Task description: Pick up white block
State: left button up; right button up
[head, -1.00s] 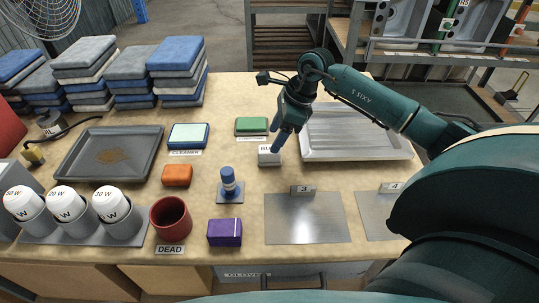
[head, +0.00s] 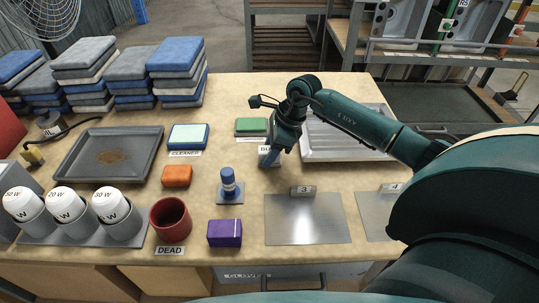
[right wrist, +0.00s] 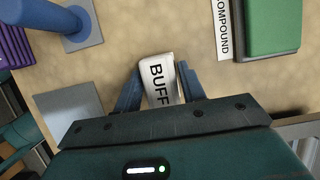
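The white block (right wrist: 158,78), marked BUFF, sits on the table and lies between the two blue fingers of my right gripper (right wrist: 160,84) in the right wrist view. One finger is on each side, close to the block; contact is not clear. In the head view my right gripper (head: 268,160) points down over the block (head: 264,150), and its fingers hide much of it. My left gripper is not in view.
A green block (head: 251,126) with a COMPOUND label is behind the gripper. A metal tray (head: 345,150) is to the right. A blue post on a plate (head: 229,186), an orange block (head: 177,176) and a purple block (head: 224,233) stand nearby.

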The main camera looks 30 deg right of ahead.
jog(key=c, duration=0.6)
notch_tip(320, 180, up, 10)
jog(key=shift+r, duration=0.1)
dwell(0.3)
jog(key=o, duration=0.4)
jog(key=shift+c, duration=1.3)
jog(key=shift+w, duration=0.15)
